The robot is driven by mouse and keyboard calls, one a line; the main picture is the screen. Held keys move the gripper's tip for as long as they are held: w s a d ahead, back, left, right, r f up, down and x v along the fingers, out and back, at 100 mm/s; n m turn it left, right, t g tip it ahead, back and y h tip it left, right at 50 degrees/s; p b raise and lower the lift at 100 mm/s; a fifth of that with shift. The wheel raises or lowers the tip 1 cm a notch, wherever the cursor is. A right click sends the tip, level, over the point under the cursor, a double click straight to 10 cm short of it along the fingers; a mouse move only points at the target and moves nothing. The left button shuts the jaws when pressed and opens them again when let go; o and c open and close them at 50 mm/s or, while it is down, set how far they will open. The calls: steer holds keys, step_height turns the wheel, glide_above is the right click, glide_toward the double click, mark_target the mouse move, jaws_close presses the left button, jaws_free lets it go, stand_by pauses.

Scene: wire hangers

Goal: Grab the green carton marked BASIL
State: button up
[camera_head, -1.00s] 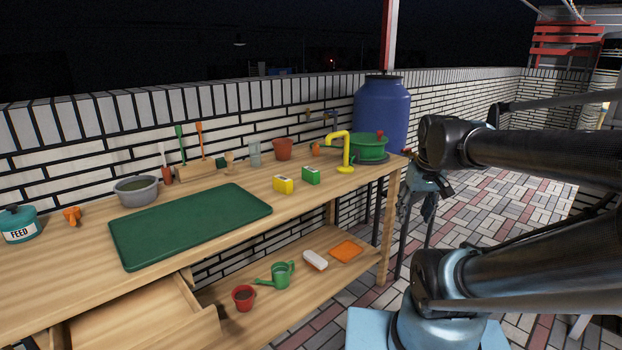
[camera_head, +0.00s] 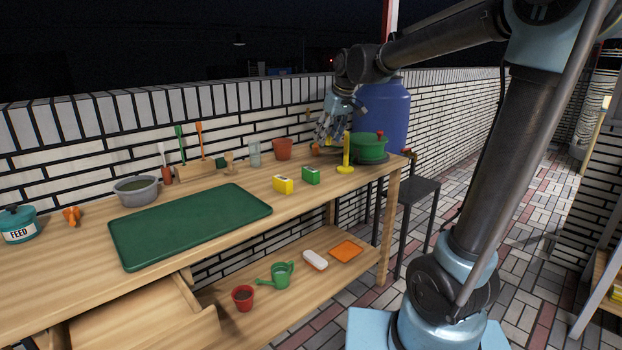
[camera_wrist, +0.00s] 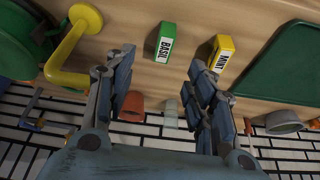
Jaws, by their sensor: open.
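The green carton marked BASIL (camera_wrist: 164,43) stands on the bench in the wrist view, beyond my fingertips and roughly between them. In the head view the green carton (camera_head: 310,175) is on the bench's right half, just right of a yellow carton (camera_head: 283,184), which reads MINT in the wrist view (camera_wrist: 221,52). My gripper (camera_wrist: 168,75) is open with nothing between its fingers. In the head view my gripper (camera_head: 329,130) hangs above the bench's back right, behind and above the green carton and clear of it.
An orange-red pot (camera_head: 283,149) and a clear glass (camera_head: 254,154) stand behind. A green mat (camera_head: 190,225) lies to the left. The brick wall is close behind my gripper.

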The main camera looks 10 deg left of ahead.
steer(key=a, duration=0.1)
glide_toward(312, 170)
steer(key=x, duration=0.5)
steer(key=shift+w+d+f, duration=0.25)
steer(key=shift+w+f, duration=0.05)
steer(key=shift+w, duration=0.05)
steer(key=shift+a+x, duration=0.15)
steer(key=shift+x, duration=1.15)
steer(key=shift+a+x, duration=0.15)
steer(key=shift+x, duration=1.2)
steer(key=shift+s+r, duration=0.1)
steer(key=c, duration=1.1)
